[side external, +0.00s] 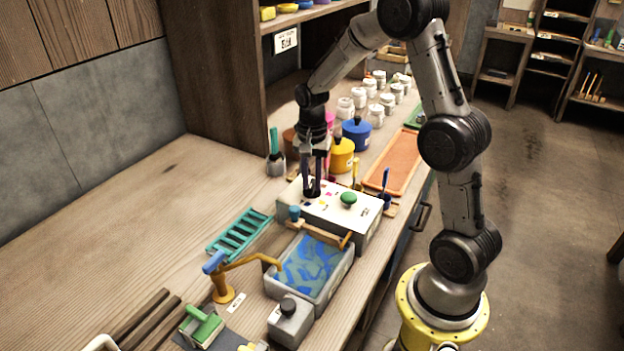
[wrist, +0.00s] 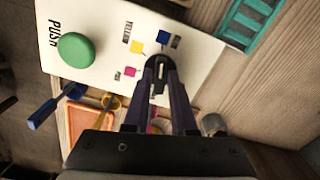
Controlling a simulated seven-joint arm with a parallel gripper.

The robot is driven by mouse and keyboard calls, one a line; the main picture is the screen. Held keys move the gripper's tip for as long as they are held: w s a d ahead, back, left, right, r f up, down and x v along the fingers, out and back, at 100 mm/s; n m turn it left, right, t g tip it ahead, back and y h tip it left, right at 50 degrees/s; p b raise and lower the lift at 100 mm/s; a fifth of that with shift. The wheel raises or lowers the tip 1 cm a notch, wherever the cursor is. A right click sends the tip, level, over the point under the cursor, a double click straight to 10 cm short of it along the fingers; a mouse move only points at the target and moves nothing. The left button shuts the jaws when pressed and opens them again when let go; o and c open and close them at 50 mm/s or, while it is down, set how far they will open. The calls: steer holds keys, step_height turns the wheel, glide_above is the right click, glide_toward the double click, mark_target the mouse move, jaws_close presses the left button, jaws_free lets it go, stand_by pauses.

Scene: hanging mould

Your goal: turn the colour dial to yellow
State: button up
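The colour dial (wrist: 160,70) is a dark knob with a pale mark on a white panel (wrist: 102,25). In the side view my gripper (side external: 312,190) stands on the white-topped box (side external: 335,213), and the fingers mostly hide the dial. I cannot tell which colour the mark faces.
A green push button (wrist: 76,49) sits on the same panel; it also shows in the side view (side external: 349,198). A basin of blue liquid (side external: 310,268), a teal rack (side external: 238,234), a yellow pot (side external: 342,155) and an orange tray (side external: 394,162) stand around the box.

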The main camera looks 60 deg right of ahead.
jaws_close()
steer(key=shift+n, duration=0.3)
steer(key=n, duration=0.4)
steer(key=shift+n, duration=0.3)
steer(key=shift+r+n, duration=0.1)
steer(key=shift+n, duration=2.2)
steer(key=shift+o, duration=2.3)
jaws_free()
